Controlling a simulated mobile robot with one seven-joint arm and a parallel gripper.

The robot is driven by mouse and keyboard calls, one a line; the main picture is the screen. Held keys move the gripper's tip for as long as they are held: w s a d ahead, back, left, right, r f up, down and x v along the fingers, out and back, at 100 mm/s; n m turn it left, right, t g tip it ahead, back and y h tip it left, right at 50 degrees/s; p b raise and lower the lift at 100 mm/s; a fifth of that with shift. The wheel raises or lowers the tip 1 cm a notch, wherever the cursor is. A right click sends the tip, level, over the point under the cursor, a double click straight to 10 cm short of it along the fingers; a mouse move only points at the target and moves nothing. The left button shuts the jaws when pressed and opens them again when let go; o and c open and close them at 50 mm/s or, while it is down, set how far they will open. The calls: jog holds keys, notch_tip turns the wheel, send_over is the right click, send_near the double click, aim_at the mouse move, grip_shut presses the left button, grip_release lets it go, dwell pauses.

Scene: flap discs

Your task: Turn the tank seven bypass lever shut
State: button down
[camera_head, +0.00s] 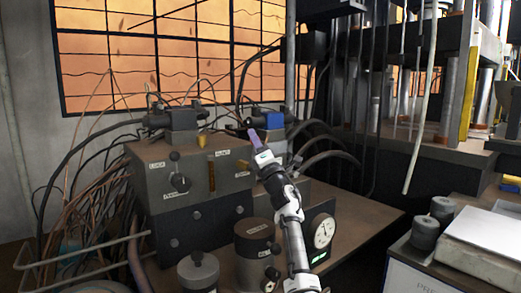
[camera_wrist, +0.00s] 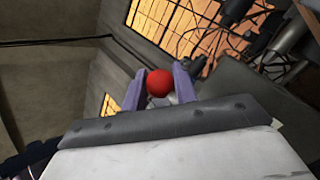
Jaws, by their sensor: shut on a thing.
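My gripper (camera_head: 255,138) is at the upper right front of a grey valve block (camera_head: 222,158), with its purple fingers pointing up and left. In the wrist view my gripper (camera_wrist: 158,88) has its two purple fingers on either side of a red ball knob (camera_wrist: 158,83), shut on it. The knob looks like the end of a lever, but its shaft is hidden. The knob does not show in the head view. I cannot read a tank seven label, nor tell the lever's angle.
A dark rotary handle (camera_head: 180,182) is on the block's left front. Dark canisters (camera_head: 257,250) and a round dial gauge (camera_head: 321,231) stand close to my arm. Cables (camera_head: 100,190) crowd the left. A press stands at right; some brown bench top (camera_head: 352,222) is bare.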

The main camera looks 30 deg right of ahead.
jog(key=shift+a+n+y+b, duration=0.2)
jog(key=shift+a+n+y, duration=0.2)
jog(key=shift+n+y, duration=0.45)
jog(key=shift+a+n+y+b, duration=0.15)
jog(key=shift+a+n+y, duration=0.2)
jog(key=shift+n+y, duration=0.45)
jog(key=shift+y, duration=0.25)
jog(key=c, duration=1.1)
grip_release()
jog(key=shift+a, duration=0.15)
jog(key=shift+r, duration=0.15)
notch_tip(320, 180, up, 20)
jog(key=p, duration=0.4)
jog(key=shift+f, duration=0.2)
